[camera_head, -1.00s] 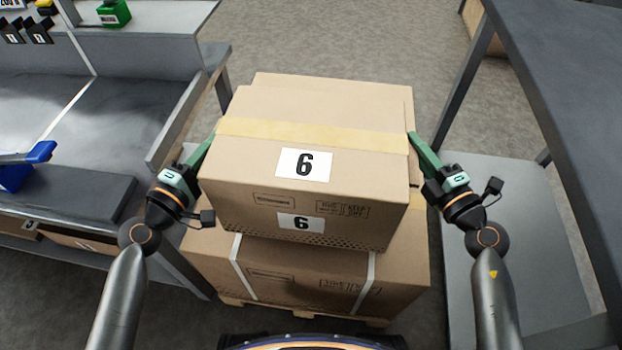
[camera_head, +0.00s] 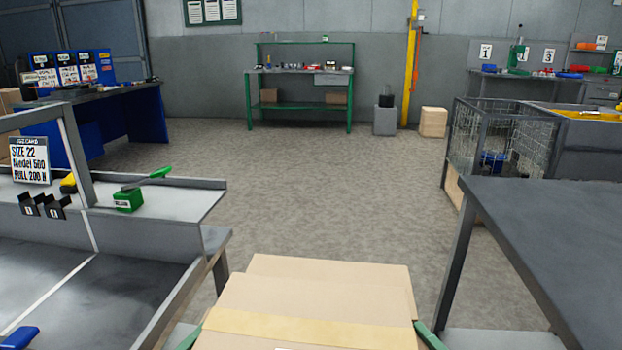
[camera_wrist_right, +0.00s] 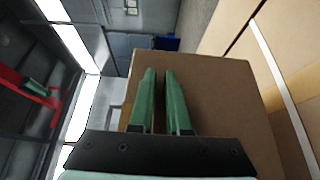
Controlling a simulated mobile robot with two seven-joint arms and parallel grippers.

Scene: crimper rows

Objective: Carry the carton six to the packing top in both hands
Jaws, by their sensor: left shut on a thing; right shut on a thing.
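Carton six (camera_head: 310,297) is a brown box with a tan tape strip, at the bottom of the head view. Its numbered front is almost wholly cut off below. My left gripper (camera_head: 190,337) is at its left side, with only a green finger showing. My right gripper (camera_head: 430,338) is at its right side. In the right wrist view, the right gripper's two green fingers (camera_wrist_right: 160,72) are close together against the brown carton side (camera_wrist_right: 215,90). Both grippers are shut on the carton. Whether it is clear of the carton below is hidden. No surface is marked as the packing top.
A dark grey table (camera_head: 560,235) stands close on the right. A grey bench (camera_head: 150,205) with a green tool (camera_head: 128,199) is on the left. Another carton (camera_head: 330,266) shows just behind carton six. Open floor (camera_head: 320,190) lies ahead, up to a green-legged workbench (camera_head: 300,85).

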